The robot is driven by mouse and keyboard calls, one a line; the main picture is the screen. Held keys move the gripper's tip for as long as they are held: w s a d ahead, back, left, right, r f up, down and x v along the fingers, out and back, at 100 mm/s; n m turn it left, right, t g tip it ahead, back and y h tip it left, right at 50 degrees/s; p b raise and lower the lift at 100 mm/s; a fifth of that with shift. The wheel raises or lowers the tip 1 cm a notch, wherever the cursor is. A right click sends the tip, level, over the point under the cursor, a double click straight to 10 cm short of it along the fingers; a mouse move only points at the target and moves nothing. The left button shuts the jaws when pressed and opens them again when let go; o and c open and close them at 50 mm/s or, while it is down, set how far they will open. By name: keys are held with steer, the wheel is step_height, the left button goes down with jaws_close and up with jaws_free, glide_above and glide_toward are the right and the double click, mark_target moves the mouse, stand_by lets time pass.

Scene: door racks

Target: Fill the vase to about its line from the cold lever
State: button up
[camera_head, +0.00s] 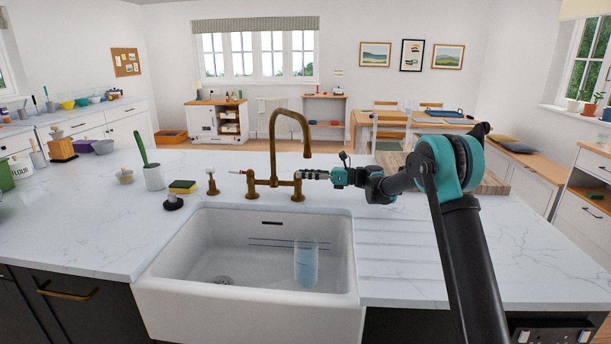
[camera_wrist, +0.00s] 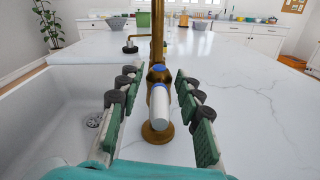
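The clear glass vase (camera_head: 306,266) stands upright in the white sink, below the spout of the brass tap (camera_head: 274,150). Bluish water fills much of it; I cannot make out its line. No stream shows from the spout. The cold lever (camera_wrist: 159,104), white with a blue end, points toward my wrist camera from the tap's brass body. My gripper (camera_head: 312,174) is at the tap's right side in the head view. In the wrist view its fingers (camera_wrist: 156,75) are open on both sides of the lever, with gaps between. The red-marked lever (camera_head: 237,172) is on the tap's left.
The white sink (camera_head: 160,290) has a drain at its left. A sponge (camera_head: 183,187), a pot with a green-handled brush (camera_head: 153,176) and a black stopper (camera_head: 173,202) stand left of the tap. The ribbed counter (camera_head: 395,255) right of the sink is clear.

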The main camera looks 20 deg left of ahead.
jaws_close()
steer(key=shift+g, duration=0.3)
steer(key=shift+o, duration=0.8)
jaws_free()
steer(key=shift+w, duration=0.1)
steer(key=v, duration=1.2)
